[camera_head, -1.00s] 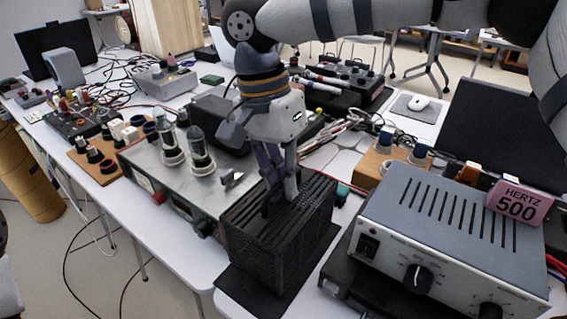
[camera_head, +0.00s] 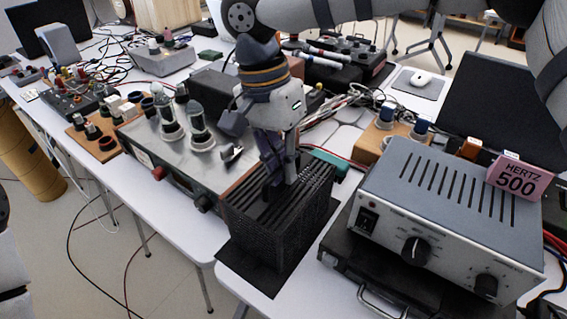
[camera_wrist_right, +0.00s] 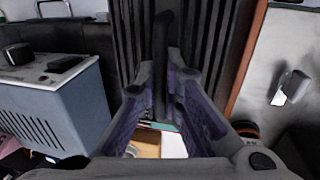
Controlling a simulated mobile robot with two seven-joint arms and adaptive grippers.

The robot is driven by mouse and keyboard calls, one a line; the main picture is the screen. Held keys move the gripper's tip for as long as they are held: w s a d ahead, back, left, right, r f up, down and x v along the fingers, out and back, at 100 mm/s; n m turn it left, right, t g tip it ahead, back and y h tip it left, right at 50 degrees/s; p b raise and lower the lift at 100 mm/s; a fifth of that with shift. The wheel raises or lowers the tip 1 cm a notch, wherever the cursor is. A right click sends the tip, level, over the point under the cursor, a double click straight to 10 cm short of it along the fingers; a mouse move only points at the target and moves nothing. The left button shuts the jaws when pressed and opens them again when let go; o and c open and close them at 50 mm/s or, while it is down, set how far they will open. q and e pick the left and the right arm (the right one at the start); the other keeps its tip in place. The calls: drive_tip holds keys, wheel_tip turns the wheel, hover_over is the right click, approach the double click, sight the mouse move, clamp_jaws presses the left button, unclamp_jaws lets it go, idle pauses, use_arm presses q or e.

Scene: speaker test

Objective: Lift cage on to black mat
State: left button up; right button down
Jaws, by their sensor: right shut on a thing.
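The cage (camera_head: 282,222) is a black slatted box in the middle of the head view, upright over the black mat (camera_head: 243,264). The mat shows along the cage's front and left base. Whether the cage fully rests on it is hard to tell. My right gripper (camera_head: 277,184) comes down from above and is shut on a bar at the cage's top. The right wrist view shows a dark upright bar (camera_wrist_right: 160,65) between its fingers, with the cage's slats (camera_wrist_right: 205,35) behind. My left gripper is not in view.
A grey box with a "HERTZ 500" sign (camera_head: 517,179) stands close to the right of the cage. A metal-topped device (camera_head: 180,150) with knobs stands close on the left. A wooden block with blue-capped posts (camera_head: 385,135) is behind. The white table's front edge is near the mat.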

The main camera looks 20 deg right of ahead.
drive_tip(key=shift+f, duration=0.3)
idle(0.9)
drive_tip(key=c, duration=1.7)
unclamp_jaws()
drive_tip(key=shift+o, duration=0.2)
